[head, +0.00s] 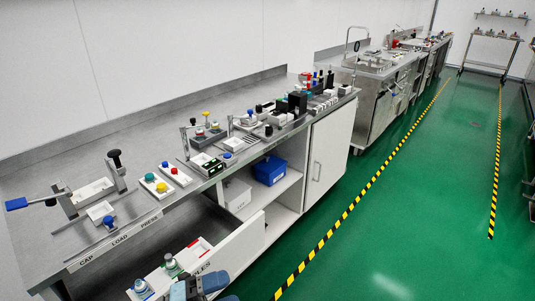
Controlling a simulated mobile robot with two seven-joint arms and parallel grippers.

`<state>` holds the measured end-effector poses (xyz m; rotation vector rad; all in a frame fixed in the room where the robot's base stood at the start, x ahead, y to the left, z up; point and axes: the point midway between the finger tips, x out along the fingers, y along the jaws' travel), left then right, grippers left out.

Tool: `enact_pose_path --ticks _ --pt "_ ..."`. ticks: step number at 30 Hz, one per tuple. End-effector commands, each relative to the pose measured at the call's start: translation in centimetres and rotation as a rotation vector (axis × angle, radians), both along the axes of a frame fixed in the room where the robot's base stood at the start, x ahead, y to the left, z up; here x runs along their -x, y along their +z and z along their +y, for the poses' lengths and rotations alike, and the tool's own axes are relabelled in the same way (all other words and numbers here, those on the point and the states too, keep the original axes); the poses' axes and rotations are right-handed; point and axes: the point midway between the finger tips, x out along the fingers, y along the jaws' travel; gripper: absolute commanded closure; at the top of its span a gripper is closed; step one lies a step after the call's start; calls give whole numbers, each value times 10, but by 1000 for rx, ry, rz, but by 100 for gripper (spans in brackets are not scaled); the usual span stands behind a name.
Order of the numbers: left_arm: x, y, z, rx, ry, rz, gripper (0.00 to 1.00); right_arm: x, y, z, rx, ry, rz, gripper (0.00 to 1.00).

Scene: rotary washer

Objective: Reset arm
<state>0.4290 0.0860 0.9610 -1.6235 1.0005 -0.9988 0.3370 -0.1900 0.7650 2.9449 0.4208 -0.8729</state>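No gripper fingers can be made out in the head view. Blue-grey parts at the bottom edge, left of centre, look like my own arm, cut off by the frame. They lie in front of an open drawer (228,247) whose front label is partly hidden. A white tray in the drawer holds small containers, one with a green part (172,267) and one with a blue part (140,288).
A long grey workbench (40,180) runs along the wall, with a lever press (62,200), small trays and coloured caps. A blue bin (269,170) sits on the open shelf below. The green floor (400,200) between the striped lines is clear.

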Motion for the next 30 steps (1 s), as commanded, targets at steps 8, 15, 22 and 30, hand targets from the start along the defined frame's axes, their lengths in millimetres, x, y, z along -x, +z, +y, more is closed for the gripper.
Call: enact_pose_path --ticks 8,15,22,30 --pt "3 -107 74 528 701 782 33 4 -26 3 -14 -3 18 34" --pt "66 -205 98 627 976 1325 33 3 -34 5 -20 -5 25 34" --pt "95 -192 100 630 1033 1502 33 0 12 5 -20 -6 10 34" --pt "98 -127 105 619 1040 1482 33 4 72 0 -1 -6 8 34"
